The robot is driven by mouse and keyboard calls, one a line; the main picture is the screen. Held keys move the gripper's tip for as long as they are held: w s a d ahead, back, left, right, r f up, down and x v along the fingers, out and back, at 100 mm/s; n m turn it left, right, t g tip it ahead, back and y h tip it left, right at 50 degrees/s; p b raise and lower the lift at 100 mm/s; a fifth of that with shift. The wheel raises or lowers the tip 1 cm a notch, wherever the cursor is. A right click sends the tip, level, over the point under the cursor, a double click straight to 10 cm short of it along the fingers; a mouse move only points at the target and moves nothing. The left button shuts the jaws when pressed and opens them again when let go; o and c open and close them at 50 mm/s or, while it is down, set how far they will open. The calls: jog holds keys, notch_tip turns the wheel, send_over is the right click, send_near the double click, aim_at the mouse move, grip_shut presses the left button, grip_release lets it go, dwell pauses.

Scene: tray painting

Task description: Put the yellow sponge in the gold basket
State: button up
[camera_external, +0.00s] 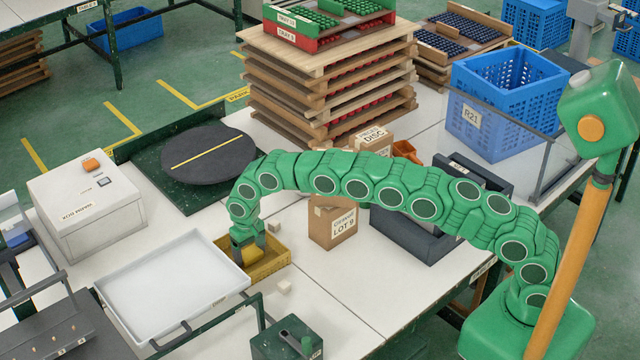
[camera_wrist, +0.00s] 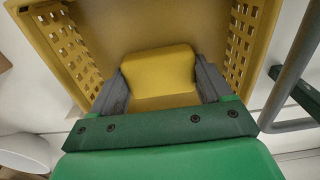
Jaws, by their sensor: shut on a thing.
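The yellow sponge (camera_wrist: 160,73) is between the two grey fingers of my gripper (camera_wrist: 160,88) in the wrist view. My gripper is shut on it. The gold basket (camera_wrist: 75,48) surrounds the sponge in that view, with its slotted walls to the left and right and its floor beyond. In the external view my gripper (camera_external: 246,252) points down over the gold basket (camera_external: 272,265), and a bit of the sponge (camera_external: 249,256) shows below the fingers, inside the rim. I cannot tell whether the sponge touches the basket floor.
A white tray (camera_external: 170,318) lies just left of the basket. A LOT 9 carton (camera_external: 333,222) stands to its right, and a dark turntable (camera_external: 210,165) is behind.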

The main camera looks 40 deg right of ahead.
aim_at(249, 252)
jog(key=o, duration=0.9)
jog(key=shift+o, duration=0.2)
notch_tip(249, 252, up, 12)
